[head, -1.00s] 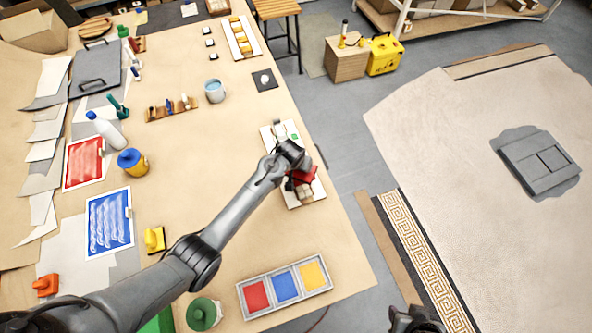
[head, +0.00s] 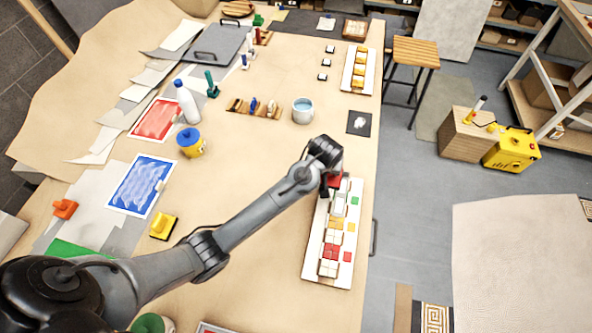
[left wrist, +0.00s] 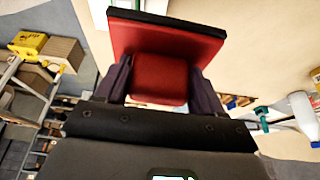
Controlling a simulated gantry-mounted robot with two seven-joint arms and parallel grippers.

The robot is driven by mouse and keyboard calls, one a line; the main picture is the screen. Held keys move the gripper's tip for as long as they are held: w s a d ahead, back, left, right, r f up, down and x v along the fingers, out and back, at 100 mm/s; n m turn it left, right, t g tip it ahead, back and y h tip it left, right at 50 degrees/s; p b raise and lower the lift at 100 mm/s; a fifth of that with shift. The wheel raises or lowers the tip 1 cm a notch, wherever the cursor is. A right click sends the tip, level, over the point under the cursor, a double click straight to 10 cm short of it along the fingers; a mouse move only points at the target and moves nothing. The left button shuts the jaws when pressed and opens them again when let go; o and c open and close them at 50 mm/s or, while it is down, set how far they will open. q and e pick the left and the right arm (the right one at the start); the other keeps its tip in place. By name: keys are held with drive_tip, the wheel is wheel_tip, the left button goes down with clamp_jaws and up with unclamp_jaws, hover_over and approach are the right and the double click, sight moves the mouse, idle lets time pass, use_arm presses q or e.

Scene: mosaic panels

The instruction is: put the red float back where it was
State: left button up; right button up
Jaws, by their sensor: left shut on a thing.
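My left gripper (head: 330,178) is shut on the red float (head: 334,182) by the far end of the long white tile board on the table. In the left wrist view the red float (left wrist: 160,80) shows a red handle block between the fingers (left wrist: 160,82) and a broad red plate with a dark edge beyond them. My wrist hides part of it in the head view, and I cannot tell whether it touches the board. A yellow float (head: 163,226) and an orange float (head: 65,208) lie at the left of the table. My right gripper is out of view.
The tile board (head: 310,266) holds white, red, yellow and green pieces. The table between the blue panel (head: 140,185) and my arm is partly clear.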

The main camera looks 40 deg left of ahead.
use_arm(q)
drive_tip(key=shift+w+a+f+b, duration=0.1)
drive_tip(key=shift+a+f+b, duration=0.25)
drive_tip(key=shift+f, duration=0.25)
drive_tip(key=shift+a+f+b, duration=0.2)
drive_tip(key=shift+f+b, duration=0.2)
drive_tip(key=shift+f, duration=0.2)
drive_tip(key=shift+s+a+f, duration=0.45)
drive_tip(key=shift+a+f, duration=0.15)
drive_tip(key=shift+f, duration=0.2)
drive_tip(key=a+f, duration=0.2)
drive_tip(key=a, duration=0.1)
drive_tip(key=w+a+f, duration=0.1)
drive_tip(key=a+f, duration=0.1)
drive_tip(key=a, duration=0.2)
drive_tip(key=w+a+f, duration=0.1)
drive_tip(key=a+f, duration=0.1)
drive_tip(key=a, duration=0.1)
drive_tip(key=shift+w+a+f, duration=0.2)
drive_tip(key=shift+w+a, duration=0.05)
drive_tip(key=shift+f, duration=2)
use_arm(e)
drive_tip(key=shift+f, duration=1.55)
use_arm(q)
drive_tip(key=shift+f, duration=0.15)
drive_tip(key=o, duration=0.9)
drive_tip(key=shift+o, duration=0.2)
